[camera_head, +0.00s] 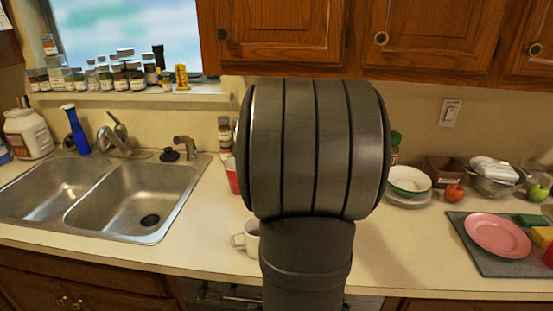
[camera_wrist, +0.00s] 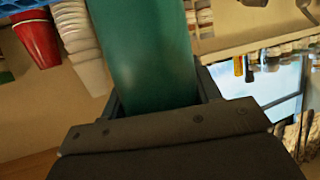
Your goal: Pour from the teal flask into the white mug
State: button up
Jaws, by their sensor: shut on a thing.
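The teal flask (camera_wrist: 147,50) fills the middle of the wrist view, a large green cylinder. My gripper (camera_wrist: 160,95) is shut on it, with one finger at each side. The flask's ends are out of the wrist view. In the head view my arm hides both the gripper and the flask. The white mug (camera_head: 250,240) stands upright on the counter in the head view, just left of my arm, which covers its right part. Its handle points left. What is inside it cannot be seen.
A double sink (camera_head: 134,203) lies to the left. A red cup (camera_head: 232,176) stands behind the mug, partly hidden; it also shows in the wrist view (camera_wrist: 37,40). A bowl (camera_head: 409,180), an apple (camera_head: 454,193) and a pink plate (camera_head: 498,235) are to the right. Counter between is clear.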

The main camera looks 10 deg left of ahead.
jog(key=s+a+r, duration=0.1)
jog(key=s+r, duration=0.2)
jog(key=s, duration=1.2)
jog(key=d+f+n+t+h, duration=0.3)
jog(key=f+n+h, duration=0.3)
jog(key=n, duration=0.5)
jog(key=shift+w+d+f+n+t, duration=0.15)
jog(key=shift+w+f+n+t, duration=0.2)
jog(key=shift+f, duration=0.7)
jog(key=shift+s, duration=0.1)
dwell(0.9)
